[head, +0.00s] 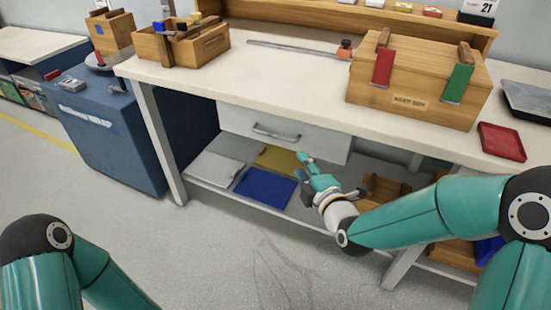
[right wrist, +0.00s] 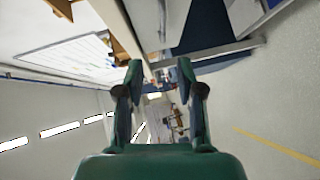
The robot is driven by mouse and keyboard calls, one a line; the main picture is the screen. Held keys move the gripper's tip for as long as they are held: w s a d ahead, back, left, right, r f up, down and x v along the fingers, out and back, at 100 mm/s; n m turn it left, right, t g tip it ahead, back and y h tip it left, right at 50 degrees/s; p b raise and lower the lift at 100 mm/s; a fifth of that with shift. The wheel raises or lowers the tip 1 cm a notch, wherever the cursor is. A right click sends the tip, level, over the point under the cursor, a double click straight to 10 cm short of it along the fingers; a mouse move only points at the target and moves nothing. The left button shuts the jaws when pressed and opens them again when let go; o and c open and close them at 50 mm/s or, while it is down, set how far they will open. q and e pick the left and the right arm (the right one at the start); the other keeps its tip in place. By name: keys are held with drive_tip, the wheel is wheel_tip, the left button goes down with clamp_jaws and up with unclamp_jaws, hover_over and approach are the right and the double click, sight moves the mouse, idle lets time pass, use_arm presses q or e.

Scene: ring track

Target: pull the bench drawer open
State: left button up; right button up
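The bench drawer (head: 315,140) is a pale grey front under the white worktop and looks closed, flush under the bench edge. Its metal bar handle (head: 275,134) runs across the front. My right gripper (head: 302,164) is in front of the bench, just below and to the right of the handle in the picture, apart from it. In the right wrist view its two fingers (right wrist: 160,72) are spread with nothing between them. I cannot pick out the handle in that view. My left arm shows at the lower left of the head view, but its gripper is out of frame.
The lower shelf holds a blue folder (head: 265,188), a yellow one (head: 279,159) and a white one (head: 214,169). A wooden box (head: 422,78) stands on the worktop (head: 285,88). A blue cabinet (head: 112,135) is left of the bench. The floor in front is clear.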

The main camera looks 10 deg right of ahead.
drive_tip(key=a+b+x, duration=0.1)
drive_tip(key=x, duration=1.6)
drive_tip(key=shift+f, duration=0.3)
drive_tip(key=shift+s, duration=0.15)
clamp_jaws()
